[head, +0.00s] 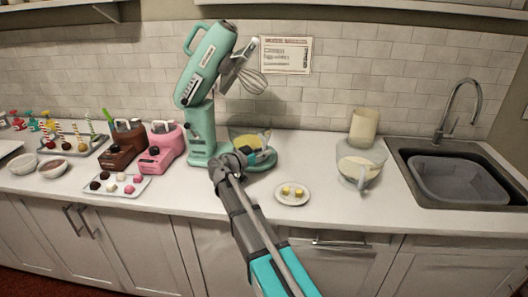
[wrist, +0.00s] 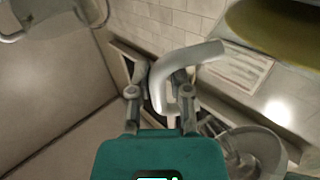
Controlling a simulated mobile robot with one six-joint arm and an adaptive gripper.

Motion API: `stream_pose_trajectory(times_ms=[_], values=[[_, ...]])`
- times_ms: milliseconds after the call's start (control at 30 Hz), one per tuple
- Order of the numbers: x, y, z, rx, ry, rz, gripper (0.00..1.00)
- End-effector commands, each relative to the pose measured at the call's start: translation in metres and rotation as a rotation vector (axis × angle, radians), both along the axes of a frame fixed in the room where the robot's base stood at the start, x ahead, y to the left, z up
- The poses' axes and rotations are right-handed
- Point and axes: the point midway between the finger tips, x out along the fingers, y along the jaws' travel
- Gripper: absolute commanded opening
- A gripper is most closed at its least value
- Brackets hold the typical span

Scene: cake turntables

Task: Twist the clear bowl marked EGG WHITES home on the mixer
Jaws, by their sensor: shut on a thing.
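The mint green mixer (head: 203,100) stands against the wall with its head tilted up and a wire whisk (head: 251,81) hanging from it. A clear bowl (head: 236,134) with yellow contents sits at the mixer's base. My gripper (head: 243,156) is at the bowl's near side. In the wrist view, my gripper (wrist: 160,92) is shut on the bowl's curved pale handle (wrist: 190,57), and the yellow contents (wrist: 285,30) show at upper right. A second clear bowl (head: 377,157) with pale contents stands on the right. I cannot read a marking on either bowl, nor tell whether the held bowl is locked.
A small plate (head: 291,199) with yellow pieces lies right of the mixer's base. A cream container (head: 363,126) stands behind the second bowl, left of the sink (head: 490,188). Pink (head: 160,150) and brown (head: 122,150) machines and a sweets tray (head: 117,190) stand left.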

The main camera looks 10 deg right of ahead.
Motion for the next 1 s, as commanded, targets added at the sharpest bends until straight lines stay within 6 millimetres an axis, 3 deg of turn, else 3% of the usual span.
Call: stream_pose_trajectory(times_ms=[1000], values=[[-0.003, 0.015, 0.000, 0.000, 0.002, -0.123, 0.00]])
